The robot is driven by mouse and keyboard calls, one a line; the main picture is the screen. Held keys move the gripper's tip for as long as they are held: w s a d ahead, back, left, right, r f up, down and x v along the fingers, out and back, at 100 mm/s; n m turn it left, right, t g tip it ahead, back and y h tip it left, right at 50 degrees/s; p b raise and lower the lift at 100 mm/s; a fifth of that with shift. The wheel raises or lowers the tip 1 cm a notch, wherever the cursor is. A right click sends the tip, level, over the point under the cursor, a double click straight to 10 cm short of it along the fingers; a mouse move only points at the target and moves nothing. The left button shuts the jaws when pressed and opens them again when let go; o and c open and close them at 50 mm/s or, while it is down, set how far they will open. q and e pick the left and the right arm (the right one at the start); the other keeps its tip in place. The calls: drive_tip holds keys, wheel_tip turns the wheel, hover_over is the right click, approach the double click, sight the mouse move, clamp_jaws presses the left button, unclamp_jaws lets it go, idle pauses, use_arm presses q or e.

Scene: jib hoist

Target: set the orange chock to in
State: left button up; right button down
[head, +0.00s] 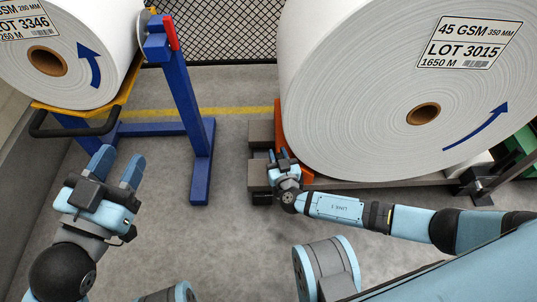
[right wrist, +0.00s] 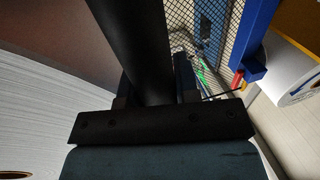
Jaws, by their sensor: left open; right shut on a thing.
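The orange chock (head: 279,122) stands against the lower left side of the large white roll (head: 390,90). An orange part also shows below it, by my right gripper. My right gripper (head: 278,155) is at the chock's near end, beside grey blocks. In the right wrist view it is shut on a thick black bar (right wrist: 135,50); I cannot tell how the bar joins the chock. A dark reddish-brown surface fills that view's upper left. My left gripper (head: 121,155) is open and empty, over the floor at the left, well apart from the chock.
A blue stand (head: 183,110) with a red lever (head: 171,32) and a second roll (head: 70,75) stand at the left. Grey blocks (head: 260,172) sit left of the chock. Mesh fence (head: 230,35) is behind. The floor between stand and blocks is clear.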

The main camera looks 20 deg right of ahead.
drive_tip(key=shift+d, duration=0.1)
drive_tip(key=c, duration=0.8)
unclamp_jaws()
drive_tip(key=shift+c, duration=0.2)
